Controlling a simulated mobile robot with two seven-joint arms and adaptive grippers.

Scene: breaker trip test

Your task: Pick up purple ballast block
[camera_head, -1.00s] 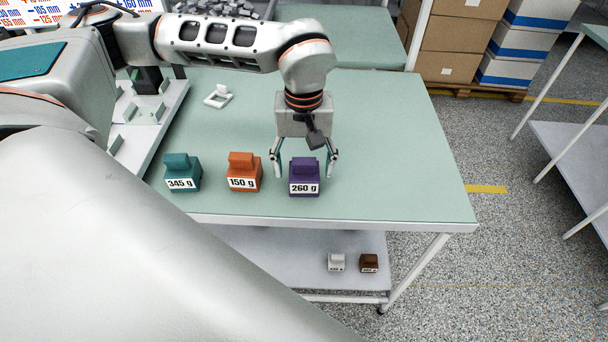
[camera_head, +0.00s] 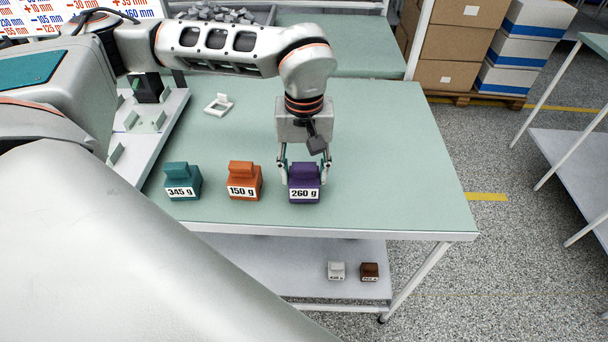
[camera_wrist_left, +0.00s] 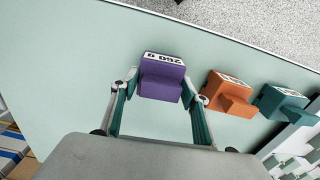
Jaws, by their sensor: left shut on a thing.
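The purple ballast block (camera_head: 304,182), labelled 260 g, stands upright on the green table (camera_head: 395,150) near its front edge. My left gripper (camera_head: 304,178) comes down over it from behind, with one finger on each side, shut on the block. In the left wrist view the purple block (camera_wrist_left: 162,78) sits between the two fingertips of my left gripper (camera_wrist_left: 162,85). The block appears to rest on the tabletop. My right gripper is not in these views.
An orange 150 g block (camera_head: 244,181) and a teal 345 g block (camera_head: 182,182) stand in a row to the left. A white bracket-like part (camera_head: 219,104) lies farther back. A pale fixture (camera_head: 150,125) lines the left side. The table's right part is clear.

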